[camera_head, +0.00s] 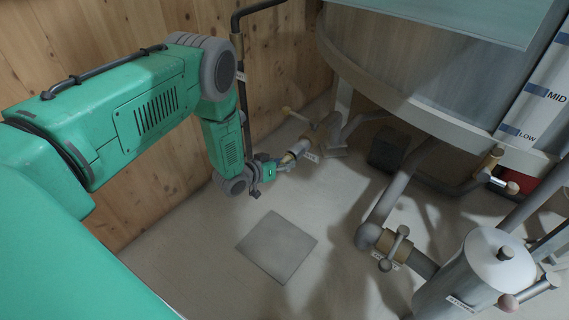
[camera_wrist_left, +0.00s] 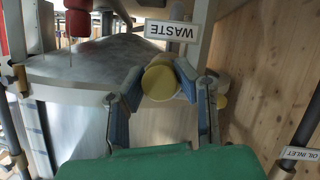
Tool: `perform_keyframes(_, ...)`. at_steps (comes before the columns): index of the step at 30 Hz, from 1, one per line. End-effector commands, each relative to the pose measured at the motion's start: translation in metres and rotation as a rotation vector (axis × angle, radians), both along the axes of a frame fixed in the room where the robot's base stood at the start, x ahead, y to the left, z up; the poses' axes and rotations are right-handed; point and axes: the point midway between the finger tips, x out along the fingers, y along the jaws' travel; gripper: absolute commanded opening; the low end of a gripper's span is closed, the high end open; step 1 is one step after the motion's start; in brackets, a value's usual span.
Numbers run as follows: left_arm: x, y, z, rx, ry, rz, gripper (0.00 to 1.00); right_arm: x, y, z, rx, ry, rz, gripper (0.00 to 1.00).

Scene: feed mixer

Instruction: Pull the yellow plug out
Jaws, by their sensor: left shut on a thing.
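The yellow plug (camera_wrist_left: 160,80) shows as a round yellow end between my left gripper's fingers in the left wrist view. In the head view the plug (camera_head: 288,159) is small, at the end of a grey pipe (camera_head: 299,147) low by the wooden wall. My left gripper (camera_head: 280,166) reaches it from the left; its blue-padded fingers (camera_wrist_left: 158,87) are shut on the plug from both sides. The plug appears in line with the pipe mouth; I cannot tell how deep it sits. A WASTE label (camera_wrist_left: 172,31) shows upside down just above it. My right gripper is not in view.
A large round tank (camera_head: 410,85) overhangs on the right. A black pipe (camera_head: 239,55) runs down the wooden wall beside my left arm. A white-topped cylinder (camera_head: 495,262) is front right. Open floor surrounds a grey square plate (camera_head: 277,247).

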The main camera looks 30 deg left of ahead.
Motion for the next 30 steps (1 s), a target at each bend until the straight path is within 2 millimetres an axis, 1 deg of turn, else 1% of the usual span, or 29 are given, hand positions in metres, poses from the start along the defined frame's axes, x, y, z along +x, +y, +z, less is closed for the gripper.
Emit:
perform_keyframes(8, -0.002, 0.001, -0.001, -0.004, 0.000, -0.001, 0.00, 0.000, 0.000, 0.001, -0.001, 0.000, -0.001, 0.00)
perform_keyframes(24, -0.019, 0.004, -0.003, -0.001, 0.005, 0.002, 0.00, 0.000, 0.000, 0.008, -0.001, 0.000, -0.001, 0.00)
perform_keyframes(30, -0.022, 0.004, -0.003, -0.003, 0.003, 0.003, 0.00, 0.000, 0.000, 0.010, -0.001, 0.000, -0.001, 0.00)
